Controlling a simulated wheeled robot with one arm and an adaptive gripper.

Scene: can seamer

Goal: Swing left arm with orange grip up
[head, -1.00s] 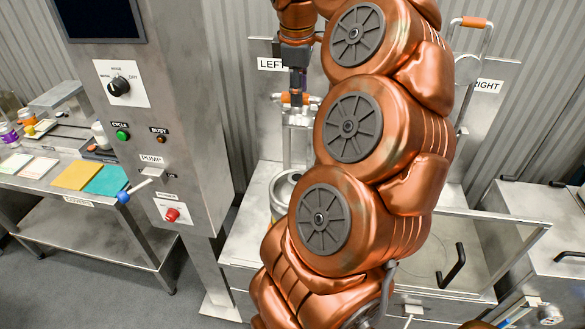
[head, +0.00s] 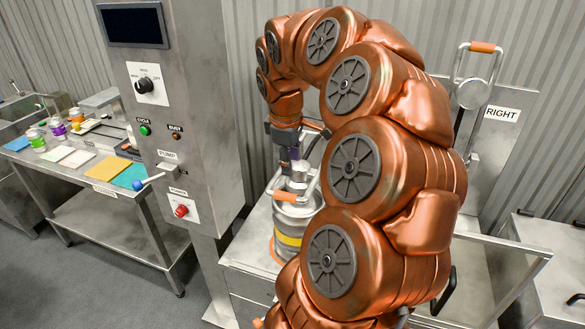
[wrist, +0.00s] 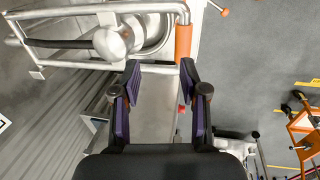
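The left arm's orange grip (head: 297,196) is low in the head view, on the near end of its metal frame. The arm's round head (head: 299,172) is just above a metal keg (head: 289,238) with a yellow band. My gripper (head: 286,166) is close behind and above the grip, partly hidden by the frame. In the wrist view, my gripper (wrist: 161,76) has its two purple-padded fingers spread, with nothing between them. The orange grip (wrist: 183,42) is beyond the right fingertip; I cannot tell whether they touch. The round head (wrist: 112,41) lies left of the grip.
The right arm stands upright with its orange grip (head: 483,47) at the top, beside the RIGHT sign (head: 502,114). A control column (head: 165,110) with knob and buttons stands left of the keg. A side table (head: 122,193) holds colored sheets and jars. The floor at front left is clear.

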